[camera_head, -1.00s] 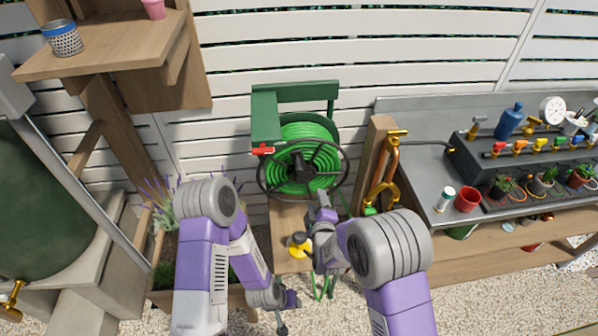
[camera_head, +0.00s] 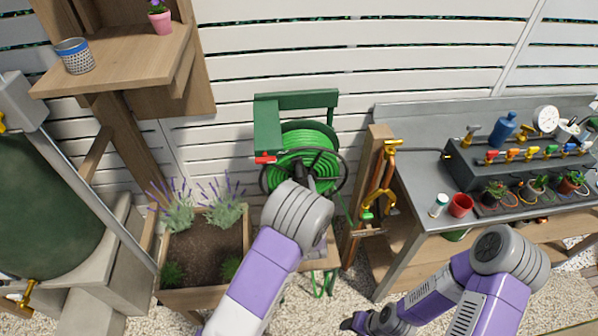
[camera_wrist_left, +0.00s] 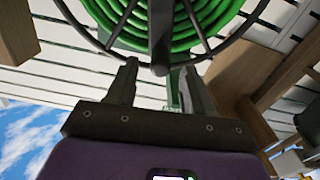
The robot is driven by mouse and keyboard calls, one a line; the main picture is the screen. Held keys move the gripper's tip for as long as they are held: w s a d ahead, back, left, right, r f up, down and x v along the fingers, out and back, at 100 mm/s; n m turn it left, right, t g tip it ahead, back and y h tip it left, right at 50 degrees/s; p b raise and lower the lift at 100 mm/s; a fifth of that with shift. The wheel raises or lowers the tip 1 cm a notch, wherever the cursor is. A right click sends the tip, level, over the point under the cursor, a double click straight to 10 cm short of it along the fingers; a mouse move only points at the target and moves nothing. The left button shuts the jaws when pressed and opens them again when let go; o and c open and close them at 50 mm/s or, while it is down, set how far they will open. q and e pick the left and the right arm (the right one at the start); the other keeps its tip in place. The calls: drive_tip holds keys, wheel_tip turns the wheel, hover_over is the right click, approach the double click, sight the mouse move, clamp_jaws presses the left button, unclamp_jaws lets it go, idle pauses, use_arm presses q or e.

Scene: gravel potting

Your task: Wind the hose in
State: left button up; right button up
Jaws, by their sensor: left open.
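The green hose (camera_head: 298,150) lies in coils on a reel under a green bracket (camera_head: 262,130). The reel has a dark spoked wheel (camera_head: 344,168) on its front; its dark hub bar (camera_wrist_left: 160,35) stands close ahead in the left wrist view. My left gripper (camera_wrist_left: 157,82) is open, its fingers just below the wheel and either side of the bar's lower end. I see nothing held between them. In the head view my own arm hides most of this gripper and the lower reel. Green hose (camera_head: 322,285) also shows below the reel. My right gripper (camera_head: 352,322) is low at the bottom edge, away from the reel.
A red lever (camera_head: 265,160) sits on the bracket's left. A wooden post with brass pipe (camera_head: 386,165) stands right of the reel. A bench (camera_head: 415,185) with pots and valves is farther right. A lavender planter (camera_head: 200,297) is at left. The white slatted fence (camera_head: 330,50) closes the back.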

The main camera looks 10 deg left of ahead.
sight(299, 172)
use_arm(q)
drive_tip(key=x, duration=0.5)
drive_tip(key=shift+w, duration=0.15)
clamp_jaws()
